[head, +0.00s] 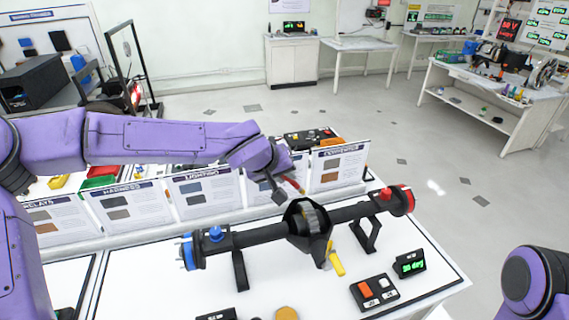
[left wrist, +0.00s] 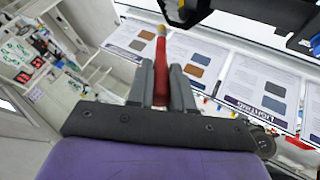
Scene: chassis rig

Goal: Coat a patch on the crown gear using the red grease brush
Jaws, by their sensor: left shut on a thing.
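My left gripper (head: 282,188) is shut on the red grease brush (head: 295,186), which shows large between the fingers in the left wrist view (left wrist: 161,72). The brush's pale tip points away from the fingers. The crown gear (head: 312,219) sits in the open round middle of a black axle housing (head: 262,232) on the white table. The gripper and brush are above and slightly left of the gear in the head view, and the brush looks apart from it. Part of the gear is hidden by the housing rim. My right arm shows at the lower right, but its gripper is out of view.
A yellow-handled tool (head: 336,262) is by the housing's front. Upright labelled panels (head: 208,197) line the table behind the axle.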

